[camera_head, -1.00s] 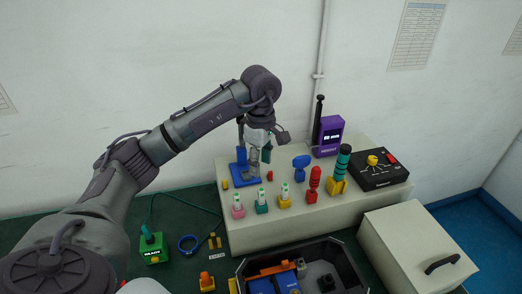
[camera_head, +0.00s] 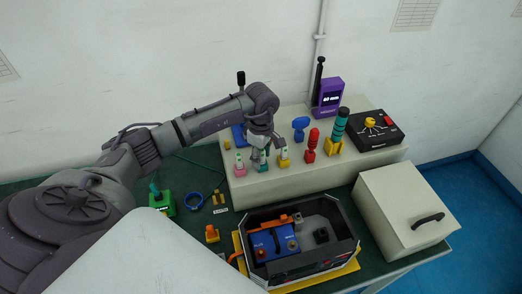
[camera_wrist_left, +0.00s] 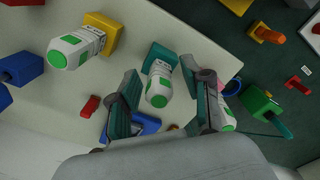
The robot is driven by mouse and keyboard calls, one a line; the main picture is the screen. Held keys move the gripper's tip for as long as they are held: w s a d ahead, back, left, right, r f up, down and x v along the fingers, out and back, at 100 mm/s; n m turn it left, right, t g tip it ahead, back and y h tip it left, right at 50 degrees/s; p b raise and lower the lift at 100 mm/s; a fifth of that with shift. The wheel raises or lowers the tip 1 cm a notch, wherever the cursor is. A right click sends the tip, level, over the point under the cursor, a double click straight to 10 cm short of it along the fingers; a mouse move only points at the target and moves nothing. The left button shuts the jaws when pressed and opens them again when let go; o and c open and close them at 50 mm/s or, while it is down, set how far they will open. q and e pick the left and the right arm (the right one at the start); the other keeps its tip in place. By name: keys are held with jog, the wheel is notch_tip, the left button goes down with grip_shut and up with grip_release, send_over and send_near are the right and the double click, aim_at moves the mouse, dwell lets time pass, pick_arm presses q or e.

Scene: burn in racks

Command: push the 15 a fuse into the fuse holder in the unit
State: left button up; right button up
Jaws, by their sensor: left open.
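Three white fuses with green tops stand in coloured stands along the shelf's front edge: pink (camera_head: 240,170), teal (camera_wrist_left: 158,84) and yellow (camera_head: 284,160). I cannot read their ratings, so I cannot tell which is 15 A. My left gripper (camera_head: 262,153) is open above the teal-stand fuse, its fingers on either side of it in the left wrist view (camera_wrist_left: 166,90). The yellow-stand fuse (camera_wrist_left: 77,47) is outside the fingers, and the pink-stand one is partly behind a finger. The blue unit (camera_head: 267,246) sits in a black bin; I cannot make out its fuse holder clearly. My right gripper is out of view.
The black bin (camera_head: 347,249) stands on a yellow base in front of the shelf (camera_head: 310,174). Red, blue and green-handled tools, a purple device (camera_head: 329,97) and a black control box (camera_head: 376,130) stand on the shelf. A lidded beige box (camera_head: 405,215) is at right.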

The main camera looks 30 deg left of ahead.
pick_arm(q)
jog(key=shift+c, duration=0.5)
jog(key=c, duration=0.8)
jog(key=shift+o, duration=0.7)
grip_shut()
jog(key=shift+r, duration=0.55)
jog(key=shift+r, duration=0.15)
jog(key=shift+r+p, duration=0.15)
jog(key=shift+p, duration=0.15)
